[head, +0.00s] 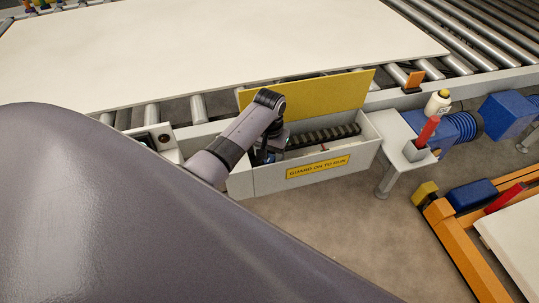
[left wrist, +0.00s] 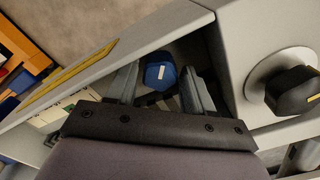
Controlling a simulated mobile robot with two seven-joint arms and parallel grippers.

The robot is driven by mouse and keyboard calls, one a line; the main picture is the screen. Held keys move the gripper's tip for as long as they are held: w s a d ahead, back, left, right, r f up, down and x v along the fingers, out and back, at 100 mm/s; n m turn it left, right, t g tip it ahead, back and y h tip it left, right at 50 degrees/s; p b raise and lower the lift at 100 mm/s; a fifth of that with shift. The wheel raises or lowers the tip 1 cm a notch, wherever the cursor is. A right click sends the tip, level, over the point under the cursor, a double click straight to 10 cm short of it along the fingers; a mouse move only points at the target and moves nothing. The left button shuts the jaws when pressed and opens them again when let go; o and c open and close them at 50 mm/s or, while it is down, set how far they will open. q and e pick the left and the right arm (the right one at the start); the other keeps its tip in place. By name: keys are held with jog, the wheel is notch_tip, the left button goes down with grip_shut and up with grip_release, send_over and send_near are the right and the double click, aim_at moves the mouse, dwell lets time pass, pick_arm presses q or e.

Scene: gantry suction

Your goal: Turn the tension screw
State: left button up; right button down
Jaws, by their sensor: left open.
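A blue, faceted screw head (left wrist: 160,72) with a white mark, which I take to be the tension screw, shows in the left wrist view inside a grey box. My left gripper (left wrist: 160,85) is open, with one finger on each side of the screw head. I see gaps beside it, and the fingers do not look closed on it. In the head view my left gripper (head: 270,152) reaches down into the left end of the guard box (head: 266,182), and its fingertips are mostly hidden. My right gripper is not in view.
The box's yellow lid (head: 310,98) stands open behind my wrist. A dark chain (head: 322,136) runs inside the box. A black knob (left wrist: 292,90) sits close right of the gripper in the left wrist view. A roller conveyor with a pale board (head: 210,45) lies behind.

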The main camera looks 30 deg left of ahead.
pick_arm(q)
jog(key=shift+c, duration=0.3)
jog(key=c, duration=0.7)
jog(key=shift+n, duration=0.3)
jog(key=n, duration=0.9)
jog(key=shift+r, duration=0.1)
jog(key=n, duration=0.4)
jog(key=shift+n, duration=2.5)
